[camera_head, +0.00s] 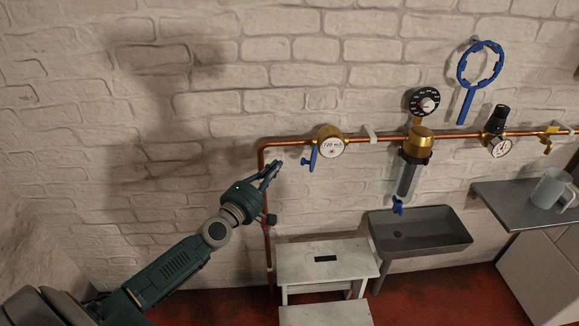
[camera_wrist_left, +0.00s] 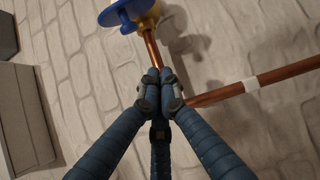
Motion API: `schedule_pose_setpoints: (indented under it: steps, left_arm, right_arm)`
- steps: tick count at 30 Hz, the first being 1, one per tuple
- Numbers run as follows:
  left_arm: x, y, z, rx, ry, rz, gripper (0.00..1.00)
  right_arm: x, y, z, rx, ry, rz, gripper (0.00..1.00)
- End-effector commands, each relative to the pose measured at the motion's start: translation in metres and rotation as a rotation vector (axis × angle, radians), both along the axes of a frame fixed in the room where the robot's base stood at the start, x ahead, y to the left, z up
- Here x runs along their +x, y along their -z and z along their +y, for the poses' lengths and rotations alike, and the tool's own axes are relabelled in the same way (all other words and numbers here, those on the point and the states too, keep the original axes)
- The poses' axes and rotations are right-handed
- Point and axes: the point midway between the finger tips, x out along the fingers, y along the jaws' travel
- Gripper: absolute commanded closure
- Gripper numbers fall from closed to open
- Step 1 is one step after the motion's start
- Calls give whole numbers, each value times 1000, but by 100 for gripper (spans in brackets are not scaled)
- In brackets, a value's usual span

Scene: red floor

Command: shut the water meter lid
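The water meter (camera_head: 330,142) is a brass body with a round white dial on the copper pipe. Its blue lid (camera_head: 313,157) hangs open at the dial's left side, seen nearly edge-on. My left gripper (camera_head: 275,168) is left of the lid and slightly lower, apart from it. In the left wrist view its fingertips (camera_wrist_left: 160,78) are together with nothing visible between them, in front of the copper pipe. The meter (camera_wrist_left: 150,20) and blue lid (camera_wrist_left: 122,14) show beyond them at the top edge, partly cut off. My right gripper is not in view.
The copper pipe (camera_head: 385,139) runs along the white brick wall, bending down behind my left gripper. Right of the meter are a water filter (camera_head: 408,178) and a pressure gauge (camera_head: 500,147). A grey sink (camera_head: 420,230) and a white step stool (camera_head: 305,257) stand below.

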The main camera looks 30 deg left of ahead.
Motion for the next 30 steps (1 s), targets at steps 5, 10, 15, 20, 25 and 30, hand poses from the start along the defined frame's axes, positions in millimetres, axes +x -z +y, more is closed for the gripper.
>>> schedule_pose_setpoints:
  steps: [5,10,15,20,25,30]
  left_arm:
    - [15,-8,-20,-3,1,1,100]
    - [19,-6,-35,-1,0,1,100]
    - [19,-5,-39,0,-1,1,100]
    - [19,-5,-39,0,-1,1,100]
    - [19,-5,-39,0,-3,0,100]
    - [22,-6,-40,-3,-26,1,100]
  right_arm:
    - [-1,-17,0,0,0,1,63]
    - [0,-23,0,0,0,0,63]
    - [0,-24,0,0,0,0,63]
    - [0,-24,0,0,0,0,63]
    - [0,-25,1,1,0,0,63]
    - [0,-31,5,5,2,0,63]
